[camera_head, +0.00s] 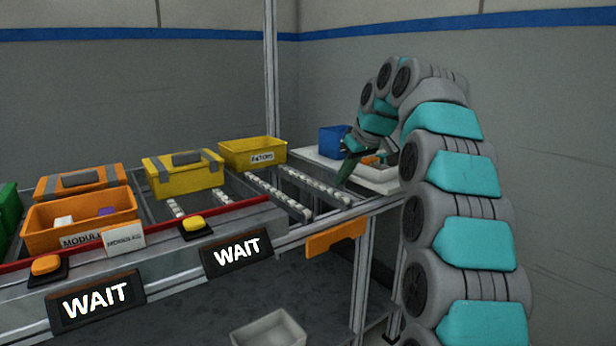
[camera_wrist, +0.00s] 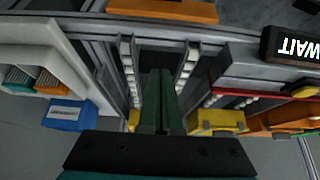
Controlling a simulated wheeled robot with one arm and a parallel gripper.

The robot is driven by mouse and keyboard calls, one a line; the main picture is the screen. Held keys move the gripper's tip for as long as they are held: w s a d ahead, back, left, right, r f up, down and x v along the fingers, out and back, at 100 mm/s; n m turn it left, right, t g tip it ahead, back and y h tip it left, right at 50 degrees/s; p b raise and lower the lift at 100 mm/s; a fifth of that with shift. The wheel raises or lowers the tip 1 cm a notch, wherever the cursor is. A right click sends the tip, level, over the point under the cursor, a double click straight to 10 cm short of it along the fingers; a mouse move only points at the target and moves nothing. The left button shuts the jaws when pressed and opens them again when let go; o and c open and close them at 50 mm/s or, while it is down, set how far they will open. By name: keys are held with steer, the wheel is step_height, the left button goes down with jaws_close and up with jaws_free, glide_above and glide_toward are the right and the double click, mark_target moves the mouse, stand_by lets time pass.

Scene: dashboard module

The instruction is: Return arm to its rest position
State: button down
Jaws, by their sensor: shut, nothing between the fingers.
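My gripper (camera_head: 345,174) is at the end of my raised, bent arm in the head view. Its dark green fingers point down above the right end of the roller lanes, just left of the white tray. In the wrist view the fingers (camera_wrist: 160,74) lie close together, shut and empty, with the roller lanes below them on both sides. The fingers look clear of the bins, but I cannot tell their exact height above the rollers.
A white tray (camera_head: 378,183) with orange and teal pieces and a blue bin (camera_head: 332,140) stand close by my gripper. Yellow bins (camera_head: 255,152) and orange bins (camera_head: 82,219) stand to the left. An orange panel (camera_head: 335,238) hangs at the front edge; a pale bin (camera_head: 268,330) is below.

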steer(key=s+d+f+m+g+h, duration=0.1)
steer(key=s+f, duration=0.7)
steer(key=s, duration=0.9)
steer(key=s+d+f+m+g+h, duration=0.1)
steer(key=s+d+f+m+g, duration=0.2)
steer(key=s+f, duration=0.5)
steer(key=s+d+f+m+g+h, duration=0.1)
steer(key=s+f, duration=0.7)
steer(key=s, duration=1.8)
steer(key=shift+s+d+f+m+g+h, duration=0.3)
steer(key=shift+d+f+m+g, duration=0.1)
steer(key=shift+d+m+g, duration=0.6)
steer(key=shift+w+a, duration=0.1)
steer(key=shift+a, duration=0.1)
